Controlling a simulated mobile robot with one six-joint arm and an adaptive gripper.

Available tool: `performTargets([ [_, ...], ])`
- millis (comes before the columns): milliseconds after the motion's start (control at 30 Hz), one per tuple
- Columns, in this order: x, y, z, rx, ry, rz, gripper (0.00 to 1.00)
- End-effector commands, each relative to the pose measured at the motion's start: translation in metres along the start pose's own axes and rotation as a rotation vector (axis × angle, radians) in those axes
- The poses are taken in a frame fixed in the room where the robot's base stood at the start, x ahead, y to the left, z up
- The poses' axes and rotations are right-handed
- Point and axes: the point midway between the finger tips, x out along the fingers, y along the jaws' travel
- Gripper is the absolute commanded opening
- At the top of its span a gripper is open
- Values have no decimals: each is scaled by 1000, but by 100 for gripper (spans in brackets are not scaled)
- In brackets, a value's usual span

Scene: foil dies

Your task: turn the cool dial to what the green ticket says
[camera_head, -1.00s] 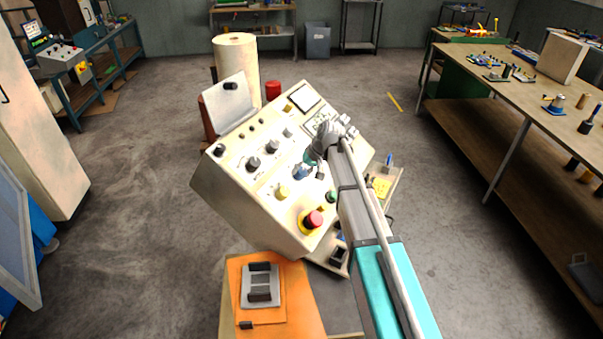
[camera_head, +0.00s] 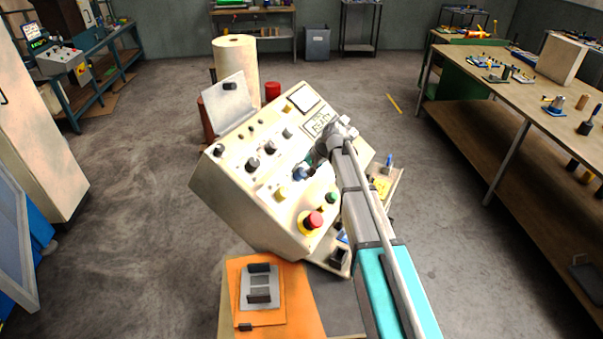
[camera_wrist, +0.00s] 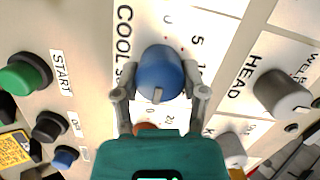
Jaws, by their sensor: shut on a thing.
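The blue dial (camera_wrist: 158,68) sits on the cream panel beside the printed word COOL (camera_wrist: 125,35) in the wrist view. A pale mark on its near edge points toward the bottom of the picture. Printed numbers surround it, partly covered by my gripper. My gripper (camera_wrist: 160,88) has one finger on each side of the dial and is shut on it. In the head view the blue dial (camera_head: 300,174) shows at the tip of my gripper (camera_head: 309,166). I cannot make out a green ticket in either view.
A green START button (camera_wrist: 25,75) and a small blue button (camera_wrist: 64,158) are left. A red mushroom button (camera_head: 313,219) stands on the panel's near edge. An orange board (camera_head: 240,300) lies in front.

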Motion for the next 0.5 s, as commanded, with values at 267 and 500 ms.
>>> performTargets([
  [267, 0, 1, 1, 0, -2, 2, 77],
  [500, 0, 0, 0, 0, -1, 1, 89],
])
